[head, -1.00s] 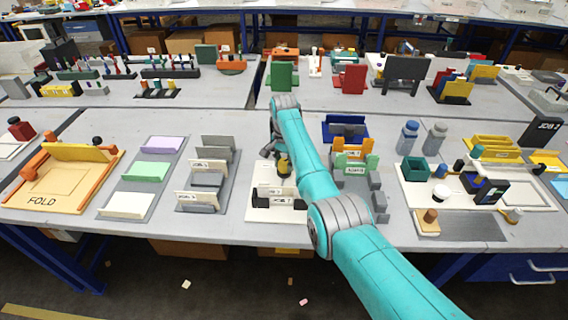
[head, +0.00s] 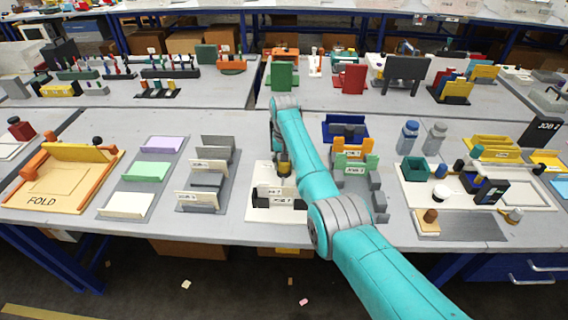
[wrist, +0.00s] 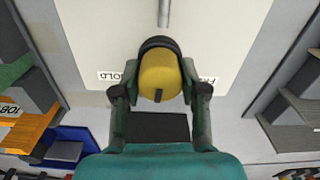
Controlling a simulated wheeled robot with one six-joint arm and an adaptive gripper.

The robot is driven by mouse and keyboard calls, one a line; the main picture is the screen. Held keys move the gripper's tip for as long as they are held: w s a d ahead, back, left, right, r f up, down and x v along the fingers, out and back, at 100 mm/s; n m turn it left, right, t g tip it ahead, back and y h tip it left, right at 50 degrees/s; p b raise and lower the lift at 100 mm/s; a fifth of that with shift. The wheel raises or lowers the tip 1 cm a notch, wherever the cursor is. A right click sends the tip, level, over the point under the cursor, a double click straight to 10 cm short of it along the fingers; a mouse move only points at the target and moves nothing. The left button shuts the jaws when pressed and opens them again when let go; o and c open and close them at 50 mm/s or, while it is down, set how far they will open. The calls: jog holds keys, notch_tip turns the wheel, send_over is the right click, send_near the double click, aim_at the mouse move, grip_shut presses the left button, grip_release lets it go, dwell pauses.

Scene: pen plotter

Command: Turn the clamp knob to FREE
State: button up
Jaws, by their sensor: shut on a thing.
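The yellow clamp knob (wrist: 160,75) sits between my two fingers in the wrist view. It has a dark collar around its far side and a short dark mark at its near end, close to the middle. My gripper (wrist: 160,92) is shut on the knob, one finger at each side. A white label (wrist: 114,77) at left, partly hidden by a finger, seems to read HOLD. Another label (wrist: 205,79) at right is mostly hidden; it seems to start with F. In the head view the knob (head: 284,168) shows beside my arm, above a white board (head: 268,214).
Grey slotted holders (head: 207,180) stand left of the board. An orange and green holder (head: 354,162) and a blue tray (head: 345,129) stand right of my arm. The grey table between the board and the left holders is clear.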

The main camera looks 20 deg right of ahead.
jog(key=n, duration=0.5)
jog(key=shift+n, duration=2.5)
jog(key=o, duration=1.1)
jog(key=shift+o, duration=0.2)
notch_tip(320, 180, up, 12)
